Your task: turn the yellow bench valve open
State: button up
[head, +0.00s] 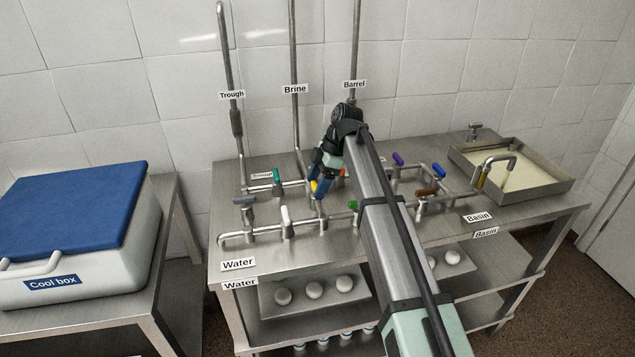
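The yellow valve handle (314,187) shows as a small patch on the pipework of the steel bench, at the middle of the head view. My gripper (320,184) points down right at it, with blue fingers beside and partly in front of the handle. The fingers hide much of the handle, so its angle is unclear. I cannot tell whether the fingers touch it or are closed around it.
Other valve handles stand close by: teal (277,175), white (285,215), grey (244,200), green (352,206), purple (398,159), blue (439,171) and brown (427,193). Upright pipes rise behind. A basin (560,184) is at right, a cool box (80,235) at left.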

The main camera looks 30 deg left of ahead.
jog(key=o, duration=0.3)
jog(key=shift+o, duration=0.2)
jog(key=v, duration=1.3)
jog(key=shift+d+r, duration=0.2)
jog(key=shift+r, duration=0.1)
jog(key=shift+w, duration=0.25)
